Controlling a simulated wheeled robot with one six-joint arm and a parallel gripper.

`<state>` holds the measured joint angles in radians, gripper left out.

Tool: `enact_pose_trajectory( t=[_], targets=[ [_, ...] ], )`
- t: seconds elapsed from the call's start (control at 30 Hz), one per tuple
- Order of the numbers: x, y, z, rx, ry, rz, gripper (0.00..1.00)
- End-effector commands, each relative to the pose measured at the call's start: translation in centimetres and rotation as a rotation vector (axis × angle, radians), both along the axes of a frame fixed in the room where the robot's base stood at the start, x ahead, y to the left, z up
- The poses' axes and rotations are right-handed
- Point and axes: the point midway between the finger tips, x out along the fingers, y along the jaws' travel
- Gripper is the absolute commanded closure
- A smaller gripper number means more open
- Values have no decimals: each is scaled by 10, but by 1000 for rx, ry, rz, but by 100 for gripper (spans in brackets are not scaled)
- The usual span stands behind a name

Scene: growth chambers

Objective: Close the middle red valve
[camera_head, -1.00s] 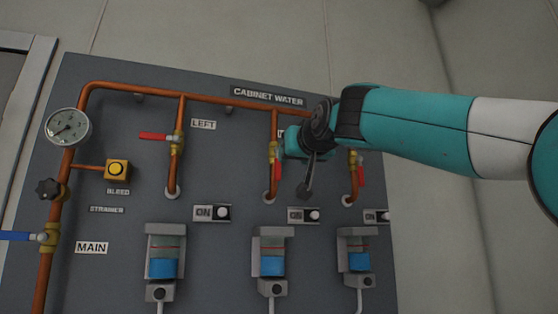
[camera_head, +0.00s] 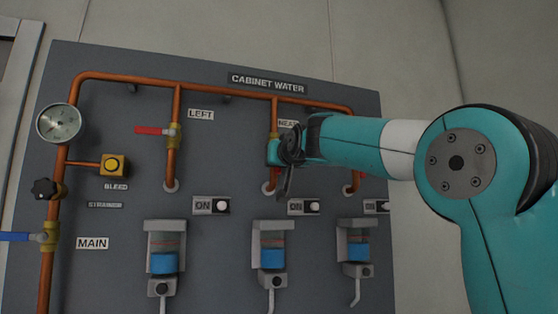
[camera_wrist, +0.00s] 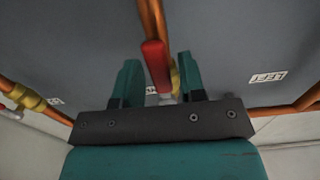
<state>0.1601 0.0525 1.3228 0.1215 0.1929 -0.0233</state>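The middle valve (camera_head: 274,134) sits on the second copper drop pipe of the cabinet water panel. In the wrist view the red handle (camera_wrist: 155,60) lies between the two teal fingers of my gripper (camera_wrist: 159,66), roughly along the copper pipe. A gap shows on each side of the handle, so the fingers are open around it.
The left valve (camera_head: 172,133) has its red handle sideways across its pipe. The right valve is mostly hidden behind my arm. Below are several ON switches (camera_head: 211,205) and blue-filled cups (camera_head: 164,262). A gauge (camera_head: 60,123) and blue main handle (camera_head: 18,236) are at left.

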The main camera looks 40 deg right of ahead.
Motion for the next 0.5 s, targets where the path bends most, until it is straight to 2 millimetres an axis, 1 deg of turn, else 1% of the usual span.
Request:
enact_pose_trajectory(
  t=[0.03,0.13,0.17,0.5],
  targets=[
    [0,0,0,0,0,0,75],
    [0,0,0,0,0,0,98],
    [0,0,0,0,0,0,100],
    [0,2,-1,25,-6,0,100]
  ],
)
